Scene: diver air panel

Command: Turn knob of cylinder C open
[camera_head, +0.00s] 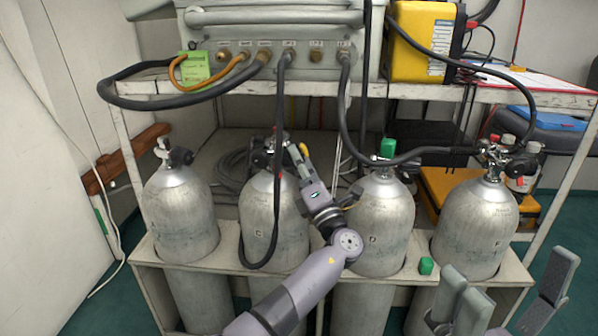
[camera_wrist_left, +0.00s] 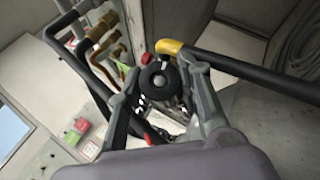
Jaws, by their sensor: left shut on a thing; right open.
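Several grey cylinders stand in a row in the rack. The second from the left (camera_head: 262,215) has a valve with a black knob; its small label is hard to read. My left gripper (camera_head: 283,158) reaches over this cylinder from the right and is at its valve. In the left wrist view, the fingers of my left gripper (camera_wrist_left: 163,100) stand on both sides of the round black knob (camera_wrist_left: 159,80) and are shut on it. The knob's turn position cannot be told. My right gripper (camera_head: 503,305) is open and empty at the lower right, in front of the rack.
Black hoses (camera_head: 347,125) hang from the panel (camera_head: 275,25) above the cylinders. A yellow-capped hose (camera_wrist_left: 215,57) passes close to my left gripper. Green caps sit on the third cylinder (camera_head: 387,148) and on the rack ledge (camera_head: 426,266). A yellow case (camera_head: 422,45) stands on the shelf.

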